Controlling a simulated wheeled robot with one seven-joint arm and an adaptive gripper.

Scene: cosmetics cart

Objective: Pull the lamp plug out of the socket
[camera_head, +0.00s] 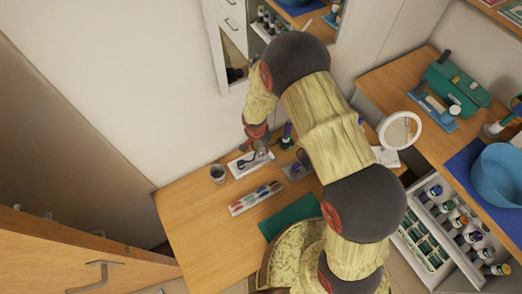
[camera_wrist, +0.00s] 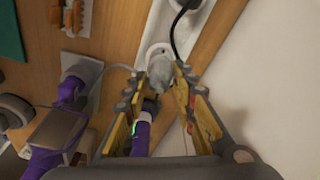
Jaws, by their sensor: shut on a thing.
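A white power strip (camera_head: 238,170) lies on the wooden desk against the wall; it also shows in the wrist view (camera_wrist: 163,20). A pale grey plug (camera_wrist: 160,70) stands at a round white socket (camera_wrist: 158,50) on the strip. I cannot tell whether the plug is fully seated. In the head view my gripper (camera_head: 260,148) is over the strip, partly hiding it. The cord's far end is not clear.
A black cord (camera_wrist: 176,30) enters the strip beside the plug. Purple-handled tools (camera_wrist: 58,130) stand close by. A grey cup (camera_head: 217,174), a tray of small items (camera_head: 256,198) and a green mat (camera_head: 290,215) are on the desk. A white round-headed lamp or mirror (camera_head: 400,130) stands right.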

